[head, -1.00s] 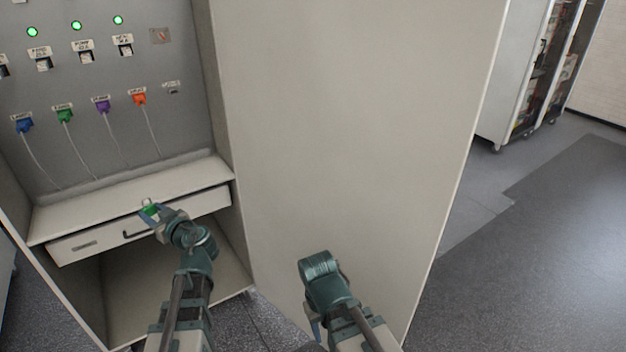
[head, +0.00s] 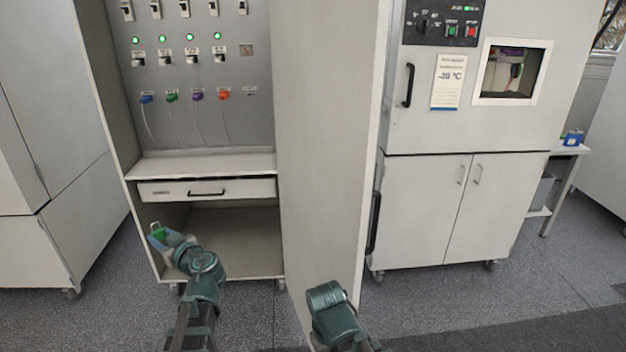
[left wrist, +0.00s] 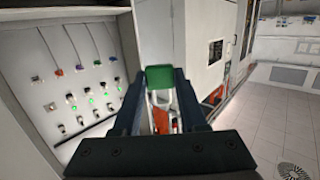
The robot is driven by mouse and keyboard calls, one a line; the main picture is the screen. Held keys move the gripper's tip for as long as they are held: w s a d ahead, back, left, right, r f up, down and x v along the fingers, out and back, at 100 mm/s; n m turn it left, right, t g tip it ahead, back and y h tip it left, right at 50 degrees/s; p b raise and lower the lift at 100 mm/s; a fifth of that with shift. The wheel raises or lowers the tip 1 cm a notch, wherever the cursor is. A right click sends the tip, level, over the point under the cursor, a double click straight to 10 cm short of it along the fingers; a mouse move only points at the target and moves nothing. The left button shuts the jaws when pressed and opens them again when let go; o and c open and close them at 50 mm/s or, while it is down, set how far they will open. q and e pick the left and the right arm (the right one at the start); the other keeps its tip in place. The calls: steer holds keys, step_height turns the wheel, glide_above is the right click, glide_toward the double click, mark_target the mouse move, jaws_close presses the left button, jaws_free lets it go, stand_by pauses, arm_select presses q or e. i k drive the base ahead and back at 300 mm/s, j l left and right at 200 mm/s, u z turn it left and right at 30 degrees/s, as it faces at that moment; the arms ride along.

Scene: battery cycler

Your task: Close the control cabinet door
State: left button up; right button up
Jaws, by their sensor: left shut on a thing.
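The control cabinet (head: 108,110) stands open at centre left in the head view, with rows of switches, green lamps and coloured plugs inside. Its grey door (head: 325,120) is swung out toward me on the right side, seen at a steep angle, with a dark handle (head: 373,222) on its outer face. My left gripper (head: 160,236) is in front of the cabinet's lower opening, apart from the door, shut on a small green object (head: 157,231). The green object also shows between the fingers in the left wrist view (left wrist: 159,77). My right arm is low before the door; its fingers are hidden.
A drawer (head: 230,188) in the cabinet is nearly flush beneath the shelf. A white chamber with a window (head: 480,110) stands right of the door. Pale cabinets (head: 30,240) stand at left. Grey floor (head: 450,310) is free at the front right.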

mark_target(327, 57)
steer(key=i+l+u, duration=0.1)
steer(key=l+u, duration=0.25)
steer(key=l, duration=0.5)
steer(key=l+u, duration=0.35)
steer(key=l, duration=0.5)
steer(key=i+l+u, duration=0.15)
steer(key=l, duration=0.15)
steer(key=i+l+u, duration=0.15)
steer(key=l, duration=0.2)
steer(key=l+u, duration=0.1)
steer(key=l, duration=0.25)
steer(key=i, duration=0.05)
